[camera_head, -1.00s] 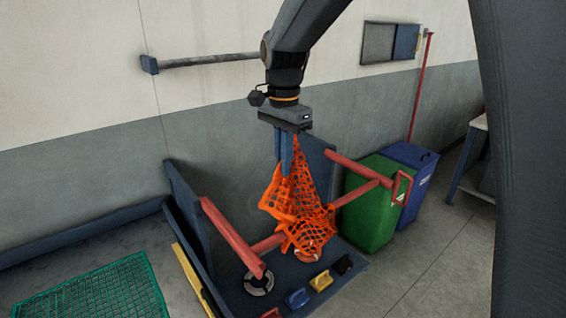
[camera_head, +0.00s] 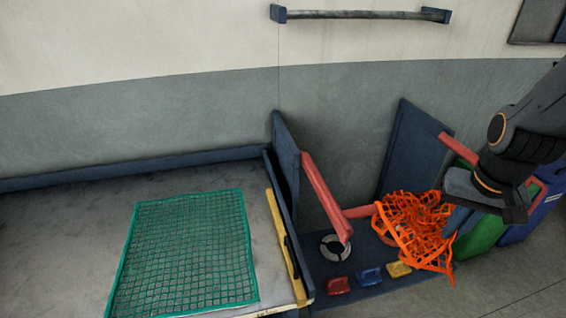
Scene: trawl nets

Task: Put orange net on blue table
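The orange net (camera_head: 415,228) is bunched and hangs in loose folds among red bars at the right of the view. My gripper (camera_head: 456,218) is at its right side, with its fingers against the mesh. The fingers look closed on the net's upper right part, though the tips are partly hidden. A table with blue edging (camera_head: 200,158) and a worn grey top stands at the left. A green net (camera_head: 185,250) lies flat on it.
A blue rack (camera_head: 412,150) with red bars (camera_head: 327,197) stands right of the table. Its base holds a grey ring (camera_head: 335,247) and small red, blue and yellow blocks. A green bin (camera_head: 480,237) stands behind my gripper. A yellow strip (camera_head: 287,245) edges the table.

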